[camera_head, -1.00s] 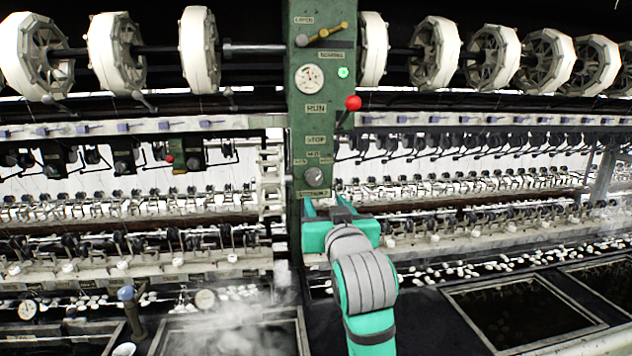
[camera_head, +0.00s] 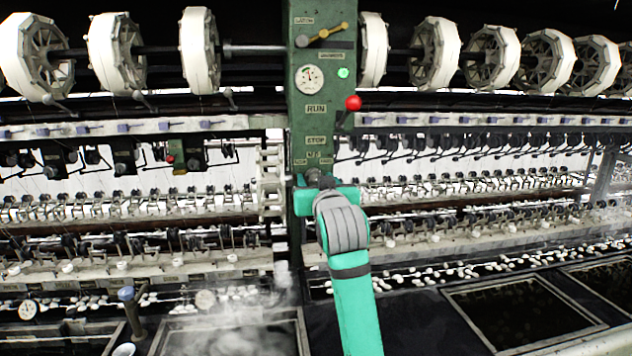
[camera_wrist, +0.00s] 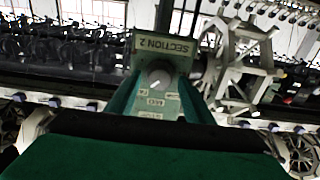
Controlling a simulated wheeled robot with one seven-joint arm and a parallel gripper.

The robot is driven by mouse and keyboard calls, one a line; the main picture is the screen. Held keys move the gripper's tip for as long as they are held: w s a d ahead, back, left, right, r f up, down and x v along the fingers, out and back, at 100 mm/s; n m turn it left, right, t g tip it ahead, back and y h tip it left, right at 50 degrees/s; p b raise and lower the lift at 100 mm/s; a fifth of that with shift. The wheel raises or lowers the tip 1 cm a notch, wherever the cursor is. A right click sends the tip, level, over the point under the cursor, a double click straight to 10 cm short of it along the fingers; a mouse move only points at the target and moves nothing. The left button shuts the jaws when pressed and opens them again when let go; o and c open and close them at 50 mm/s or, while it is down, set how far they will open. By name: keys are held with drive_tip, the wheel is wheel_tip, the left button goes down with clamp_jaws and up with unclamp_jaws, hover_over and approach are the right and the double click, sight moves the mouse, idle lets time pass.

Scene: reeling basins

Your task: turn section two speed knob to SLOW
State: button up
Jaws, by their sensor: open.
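The section two speed knob (camera_wrist: 158,77) is a small round grey knob with a light pointer mark, on a green panel above a SECTION 2 label (camera_head: 313,176). The wrist view shows it upside down, with the MID label below it. The mark points toward lower left there. In the head view my gripper hides the knob's lower part and the label below it. My gripper (camera_head: 323,186) is open, its green fingers spread on either side of the knob in the wrist view (camera_wrist: 160,74). I cannot tell whether they touch it.
The green column (camera_head: 317,90) carries a dial gauge (camera_head: 311,77), a lit green lamp (camera_head: 343,72), a red-ended lever (camera_head: 353,103) and a brass latch handle (camera_head: 326,33). White reels line the top. Steaming basins (camera_head: 235,335) lie below.

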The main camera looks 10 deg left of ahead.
drive_tip(key=shift+w+a, duration=0.1)
drive_tip(key=shift+w, duration=0.05)
drive_tip(key=shift+c, duration=0.2)
drive_tip(key=c, duration=0.8)
